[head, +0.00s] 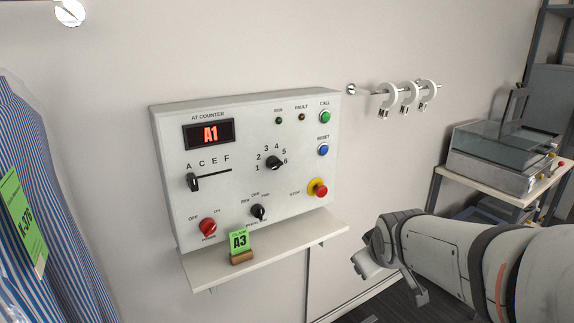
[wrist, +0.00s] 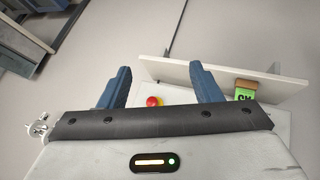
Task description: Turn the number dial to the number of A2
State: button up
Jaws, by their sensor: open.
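The red display (head: 209,134) reads A1. The letter slider (head: 193,182) stands at A, at the left end of its slot. My gripper (head: 391,284) is open and empty, right of and below the panel, apart from the dial. In the wrist view its two blue fingers (wrist: 161,82) are spread; the dial does not show there.
A shelf (head: 290,244) juts out below the panel, with a green card (head: 239,242) reading A3. A red stop button (head: 320,190) sits at the panel's lower right.

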jog(key=w+a+r+n+t+y, duration=0.1)
jog(key=w+a+r+n+t, duration=0.15)
jog(key=w, duration=0.35)
jog(key=w+a+r+n+t, duration=0.1)
jog(key=w+n, duration=0.2)
jog(key=w, duration=0.3)
jog(key=n+t+y+p, duration=0.2)
jog(key=n+t+y, duration=0.2)
jog(key=n+y, duration=0.75)
send_near(277, 166)
jog(key=w+a+r+n+h, duration=0.1)
jog(key=n+h, duration=0.1)
jog(key=p+x, duration=0.3)
jog(key=x, duration=0.5)
jog(key=shift+a, duration=0.15)
jog(key=shift+s, duration=0.1)
